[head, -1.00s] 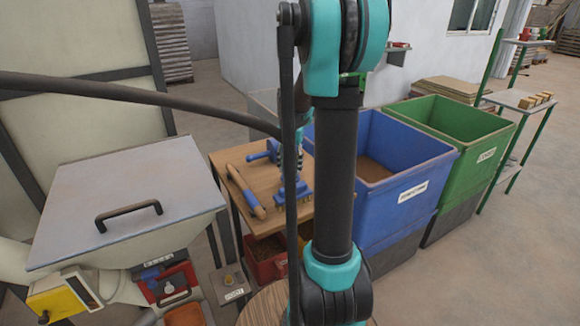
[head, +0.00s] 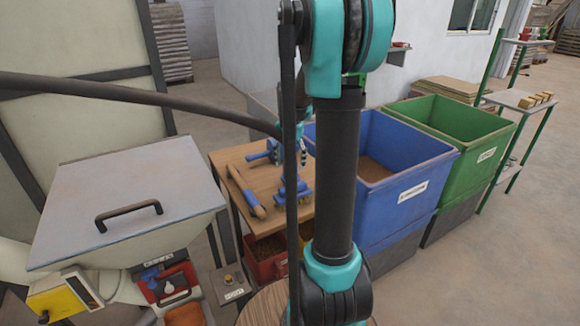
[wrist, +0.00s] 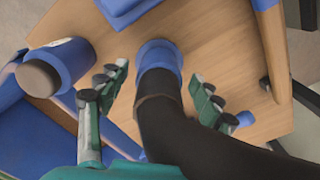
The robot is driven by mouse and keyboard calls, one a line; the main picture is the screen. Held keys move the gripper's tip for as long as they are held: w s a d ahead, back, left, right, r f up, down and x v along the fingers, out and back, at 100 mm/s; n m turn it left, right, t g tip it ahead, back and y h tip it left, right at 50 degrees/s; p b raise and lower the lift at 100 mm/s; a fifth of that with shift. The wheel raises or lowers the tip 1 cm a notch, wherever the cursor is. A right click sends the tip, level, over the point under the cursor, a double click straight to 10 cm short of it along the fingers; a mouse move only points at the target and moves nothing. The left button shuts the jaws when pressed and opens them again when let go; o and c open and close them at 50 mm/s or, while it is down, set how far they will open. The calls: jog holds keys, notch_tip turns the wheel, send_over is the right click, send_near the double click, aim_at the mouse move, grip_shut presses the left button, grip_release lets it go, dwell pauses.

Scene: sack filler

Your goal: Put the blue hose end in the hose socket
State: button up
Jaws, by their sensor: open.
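In the wrist view, the blue hose end (wrist: 160,52) shows as a blue collar at the tip of a dark hose (wrist: 172,120), above or against the wooden table top; I cannot tell which. My gripper (wrist: 155,95) is open, with one finger on each side of the dark hose and gaps visible on both sides. In the head view, my gripper (head: 290,152) is over the table, partly behind my arm. The dark hose (head: 140,97) runs in from the left toward it. I cannot clearly identify the hose socket; a blue fitting (head: 293,191) sits on the table below my gripper.
The wooden table (head: 228,158) also carries a blue-ended handle tool (head: 246,192) and another blue piece (head: 262,152). A lidded hopper (head: 125,195) stands left. A blue bin (head: 425,165) and green bin (head: 492,135) stand right. Open floor lies at far right.

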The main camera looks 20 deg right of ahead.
aim_at(288, 165)
jog(key=shift+o, duration=0.3)
notch_tip(288, 165, up, 10)
jog(key=shift+t+h, duration=0.5)
jog(key=shift+t, duration=0.2)
jog(key=r, duration=0.2)
jog(key=s+r, duration=0.1)
jog(key=r, duration=0.1)
jog(key=a+r, duration=0.1)
jog(key=r, duration=0.1)
jog(key=shift+s+r, duration=0.2)
jog(key=shift+r, duration=0.05)
jog(key=f, duration=0.5)
jog(key=w+d+f, duration=0.1)
jog(key=f, duration=0.5)
jog(key=w+f, duration=0.1)
jog(key=f, duration=0.4)
jog(key=shift+w+d+f, duration=0.15)
jog(key=shift+d+f, duration=0.15)
jog(key=shift+f, duration=0.1)
grip_shut()
